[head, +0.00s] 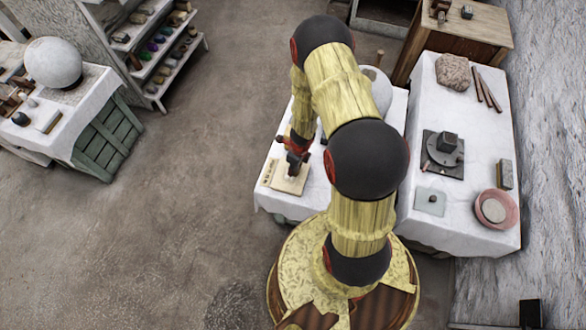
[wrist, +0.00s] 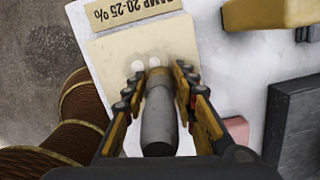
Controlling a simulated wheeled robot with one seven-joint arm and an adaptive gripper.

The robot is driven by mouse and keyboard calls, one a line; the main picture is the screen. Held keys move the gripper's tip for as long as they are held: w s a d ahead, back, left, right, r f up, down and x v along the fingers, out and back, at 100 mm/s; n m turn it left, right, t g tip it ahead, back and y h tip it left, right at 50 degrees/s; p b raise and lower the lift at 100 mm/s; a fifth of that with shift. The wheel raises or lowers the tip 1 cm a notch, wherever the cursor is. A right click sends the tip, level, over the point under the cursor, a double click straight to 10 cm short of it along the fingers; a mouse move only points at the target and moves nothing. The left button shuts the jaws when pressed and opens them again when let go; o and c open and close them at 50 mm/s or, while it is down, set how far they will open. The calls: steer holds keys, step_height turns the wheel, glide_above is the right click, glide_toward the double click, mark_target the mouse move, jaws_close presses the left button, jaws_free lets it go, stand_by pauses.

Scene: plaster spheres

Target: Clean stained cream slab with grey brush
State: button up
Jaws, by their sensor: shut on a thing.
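My gripper (head: 297,158) reaches down over the cream slab (head: 289,181) on the white-covered table. In the wrist view my gripper (wrist: 159,82) is shut on a grey, rounded, tapering thing that I take for the grey brush (wrist: 158,122). Its far end points at the cream slab (wrist: 108,52). I cannot tell whether it touches the slab. Two small whitish round spots lie on the slab by the fingertips. A tan strip on the slab reads "DAMP 20-25 %". My arm and gripper hide part of the slab, and no other stain is clear.
In the wrist view a pink block (wrist: 237,132), a dark box (wrist: 296,122) and a tan block (wrist: 262,12) lie to the right. A second table at right holds a pink bowl (head: 511,208) and a dark turntable (head: 443,170). Open floor (head: 180,220) lies left.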

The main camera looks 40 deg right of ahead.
steer(key=shift+w+d+p, duration=0.4)
steer(key=shift+d, duration=0.1)
steer(key=shift+f, duration=0.1)
steer(key=shift+s+a+b, duration=0.95)
steer(key=shift+a+b, duration=0.25)
steer(key=shift+w+d+r+p, duration=0.25)
steer(key=shift+d+p, duration=0.1)
steer(key=shift+p, duration=0.15)
steer(key=shift+w+d+f+p, duration=0.2)
steer(key=shift+w+d+p, duration=0.55)
steer(key=shift+d, duration=0.1)
